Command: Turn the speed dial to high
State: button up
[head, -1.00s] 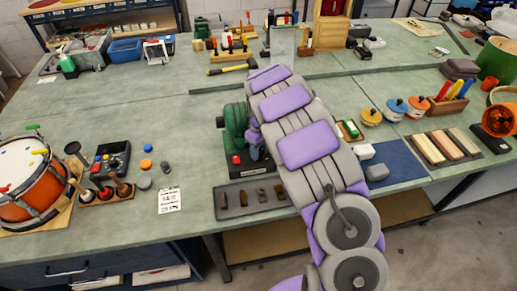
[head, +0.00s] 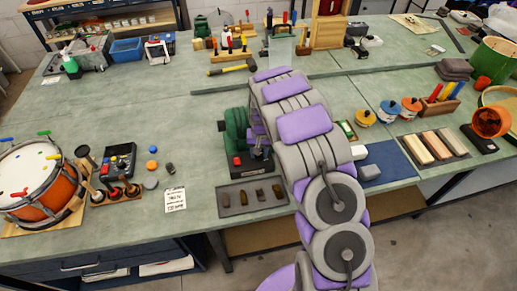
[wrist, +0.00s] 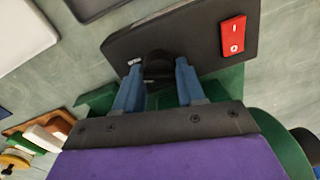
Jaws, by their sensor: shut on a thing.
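The green bench machine (head: 236,125) stands on the bench on a black base, partly hidden behind my arm in the head view. In the wrist view its black front panel (wrist: 195,42) carries a red rocker switch (wrist: 232,35) marked I and O. The dark round speed dial (wrist: 158,64) is on the same panel, with small white markings beside it. My gripper (wrist: 158,75) has its two blue fingers on either side of the dial, shut on it. The dial's pointer and setting cannot be made out. In the head view the dial is not clear.
A dark tray (head: 252,196) with several small blocks lies in front of the machine. A white printed card (head: 175,199) and an orange drum (head: 38,183) are at the left. A blue mat (head: 388,163) and a tray of bars (head: 433,147) lie at the right.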

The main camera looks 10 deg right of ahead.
aim_at(262, 154)
jog(key=shift+m+p, duration=0.35)
jog(key=shift+m, duration=0.45)
jog(key=o, duration=1)
notch_tip(262, 154, up, 17)
jog(key=p, duration=0.2)
jog(key=shift+d, duration=0.45)
jog(key=shift+s+r, duration=0.1)
jog(key=shift+s, duration=0.05)
